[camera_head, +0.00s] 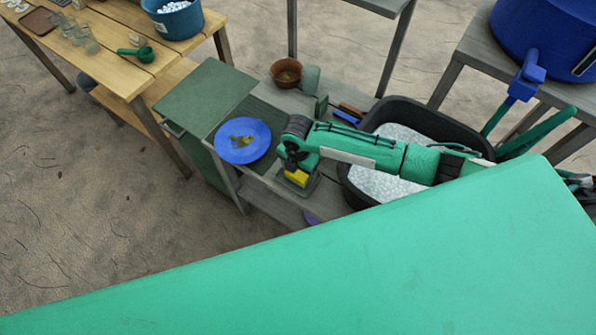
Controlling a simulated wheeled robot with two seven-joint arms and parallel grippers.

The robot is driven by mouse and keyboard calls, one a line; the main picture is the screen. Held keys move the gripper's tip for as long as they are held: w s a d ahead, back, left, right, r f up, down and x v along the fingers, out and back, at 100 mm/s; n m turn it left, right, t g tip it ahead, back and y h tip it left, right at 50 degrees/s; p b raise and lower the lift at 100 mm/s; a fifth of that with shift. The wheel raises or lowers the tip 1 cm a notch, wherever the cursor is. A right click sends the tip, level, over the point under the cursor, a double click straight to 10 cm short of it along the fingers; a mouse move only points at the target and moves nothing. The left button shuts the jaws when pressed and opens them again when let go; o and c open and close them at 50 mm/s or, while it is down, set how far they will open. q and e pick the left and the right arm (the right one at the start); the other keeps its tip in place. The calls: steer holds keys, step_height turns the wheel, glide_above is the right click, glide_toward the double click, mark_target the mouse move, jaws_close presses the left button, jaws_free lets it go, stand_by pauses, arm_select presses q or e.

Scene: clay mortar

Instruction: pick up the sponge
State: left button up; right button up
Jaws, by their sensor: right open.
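The sponge appears to be the small yellow block (297,177) near the middle of the head view, on a dark grey dish or base (308,189) at the front of the grey bench. My right arm reaches in from the right, and its gripper (294,164) is just above and behind the yellow block. The gripper is open, with dark fingers that partly cover the block's far side. I cannot tell whether the fingers touch it. My left gripper is not in view.
A blue plate (243,140) with yellowish bits lies left of the gripper. A brown bowl (286,72) stands behind it. A black tub (350,190) of pale granules sits under my right arm. A wooden table (118,72) is at the upper left.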

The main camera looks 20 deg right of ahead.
mark_target(298, 172)
steer(key=shift+f, duration=0.75)
steer(key=c, duration=0.7)
steer(key=shift+c, duration=0.2)
steer(key=shift+r, duration=0.2)
step_height(298, 172, up, 20)
steer(key=b, duration=0.2)
steer(key=shift+f+b, duration=0.15)
steer(key=shift+b, duration=0.15)
steer(key=o, duration=0.4)
steer(key=c, duration=0.3)
